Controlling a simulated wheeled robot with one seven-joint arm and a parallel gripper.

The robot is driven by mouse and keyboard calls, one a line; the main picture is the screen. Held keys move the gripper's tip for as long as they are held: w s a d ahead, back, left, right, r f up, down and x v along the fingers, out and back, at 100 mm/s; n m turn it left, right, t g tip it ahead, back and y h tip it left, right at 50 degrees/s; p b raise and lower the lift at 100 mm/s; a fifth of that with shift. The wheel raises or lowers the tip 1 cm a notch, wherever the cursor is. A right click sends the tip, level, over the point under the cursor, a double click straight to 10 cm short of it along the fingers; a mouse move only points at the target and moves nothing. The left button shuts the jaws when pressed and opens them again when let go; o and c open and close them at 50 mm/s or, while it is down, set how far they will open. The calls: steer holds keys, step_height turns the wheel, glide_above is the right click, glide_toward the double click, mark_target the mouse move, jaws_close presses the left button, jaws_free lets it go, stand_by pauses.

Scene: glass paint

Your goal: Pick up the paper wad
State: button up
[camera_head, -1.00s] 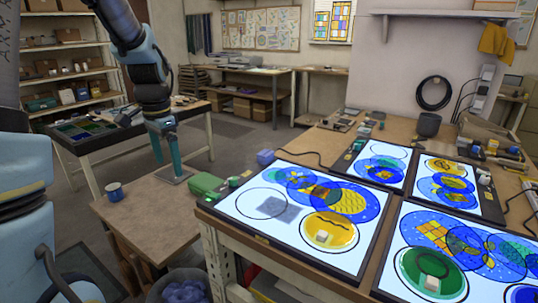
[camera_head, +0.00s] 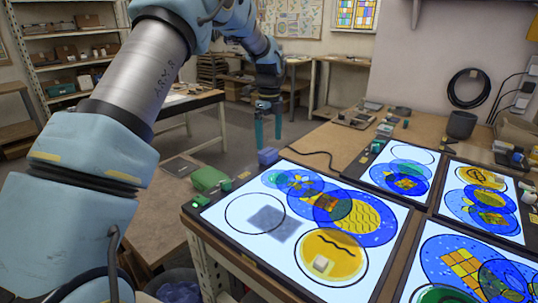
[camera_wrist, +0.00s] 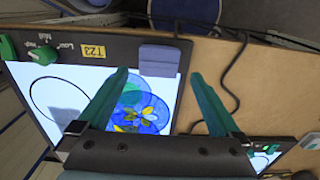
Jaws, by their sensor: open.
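Nothing in view is plainly a paper wad. A small whitish lump (camera_head: 322,263) sits on the yellow round of the near light panel (camera_head: 215,207) in the head view; I cannot tell if it is paper. A blue-violet block (camera_head: 268,156) sits at that panel's far left edge. It also shows in the wrist view (camera_wrist: 160,60). My gripper (camera_head: 267,138) is open, teal fingers pointing down, close to the block in the head view. In the wrist view my gripper's fingertips (camera_wrist: 160,74) stand apart, with the block between them in the picture; nothing is held.
A green box (camera_head: 209,179) stands at the panel's left edge, beside a green knob. More lit panels lie to the right. A bin with blue contents (camera_head: 180,292) is below the bench.

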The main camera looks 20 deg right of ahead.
mark_target(268, 151)
steer(key=shift+w+a+f+p, duration=0.1)
steer(key=shift+f+p, duration=0.55)
steer(key=shift+f, duration=0.8)
steer(key=shift+a+f+p, duration=0.1)
steer(key=shift+f+p, duration=0.5)
steer(key=shift+f, duration=0.85)
steer(key=c, duration=1.2)
step_height(268, 151, up, 10)
steer(key=b, duration=0.3)
steer(key=shift+c, duration=0.2)
